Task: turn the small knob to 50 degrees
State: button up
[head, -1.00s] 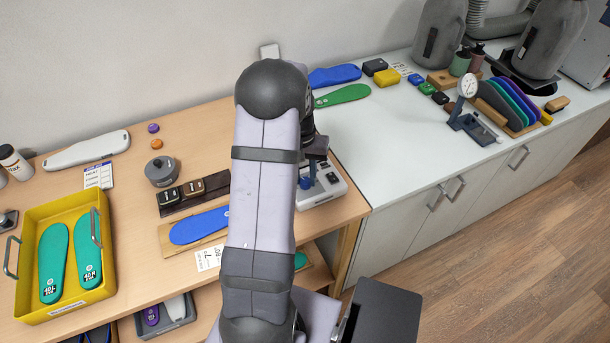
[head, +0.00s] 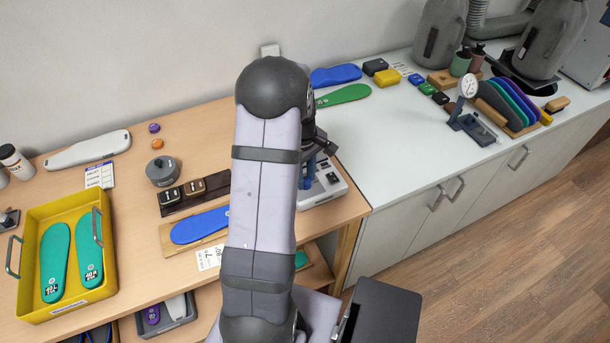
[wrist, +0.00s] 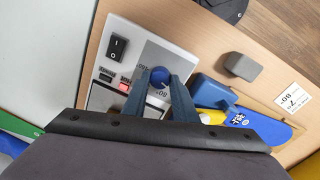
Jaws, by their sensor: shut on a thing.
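The small round blue knob (wrist: 160,77) sits on the light-coloured control box (wrist: 116,60), which has a black rocker switch (wrist: 117,47) and printed markings beside the knob. My gripper (wrist: 160,80) is over the box with its two blue fingers on either side of the knob, shut on it. The fingers hide part of the dial print, so the knob's angle cannot be read. In the head view, the control box (head: 330,186) shows right of my arm, with my gripper (head: 308,172) above it; the knob is hidden there.
A blue insole (head: 200,226) lies on a wooden board left of my arm. A yellow tray (head: 66,307) with teal insoles stands at far left. A grey block (wrist: 243,66) is right of the box in the wrist view. The white counter (head: 395,150) has clear room.

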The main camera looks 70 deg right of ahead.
aim_at(305, 182)
jog(key=shift+n, duration=1.5)
jog(key=o, duration=1)
jog(key=shift+o, duration=0.2)
jog(key=shift+r, duration=0.15)
jog(key=shift+a+r+b, duration=0.2)
jog(key=shift+r+b, duration=0.9)
jog(key=shift+r, duration=2.45)
